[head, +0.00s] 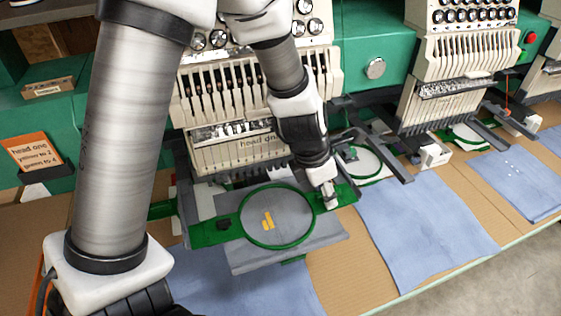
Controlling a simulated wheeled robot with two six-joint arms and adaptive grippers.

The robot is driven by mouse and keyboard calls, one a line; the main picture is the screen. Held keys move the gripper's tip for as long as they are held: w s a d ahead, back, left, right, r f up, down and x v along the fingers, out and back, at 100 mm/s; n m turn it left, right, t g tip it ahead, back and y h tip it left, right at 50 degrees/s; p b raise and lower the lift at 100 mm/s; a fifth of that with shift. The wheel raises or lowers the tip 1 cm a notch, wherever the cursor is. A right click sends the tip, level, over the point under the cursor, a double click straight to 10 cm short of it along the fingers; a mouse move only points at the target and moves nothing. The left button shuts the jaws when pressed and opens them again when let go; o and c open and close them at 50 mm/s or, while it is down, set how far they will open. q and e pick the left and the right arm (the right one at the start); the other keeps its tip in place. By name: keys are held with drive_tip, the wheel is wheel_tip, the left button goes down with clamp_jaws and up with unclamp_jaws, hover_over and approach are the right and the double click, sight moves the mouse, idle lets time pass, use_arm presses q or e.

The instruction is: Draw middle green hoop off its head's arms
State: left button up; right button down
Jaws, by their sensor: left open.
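Three green hoops show in a row. The middle hoop of the row (365,161), with pale cloth, lies partly hidden behind dark arms (390,160). The far hoop (468,134) is small in view. My left gripper (330,199) is open at the right bracket (346,194) of the nearest hoop. I cannot tell if its fingers touch it. My right gripper is not in view.
Blue cloths (425,235) lie on the brown table (330,270), whose front edge runs along the lower right. A second head (445,60) stands to the right. An orange card (32,152) leans at the left by the green machine body (365,40).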

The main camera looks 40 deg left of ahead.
use_arm(q)
drive_tip(key=shift+r, duration=0.1)
clamp_jaws()
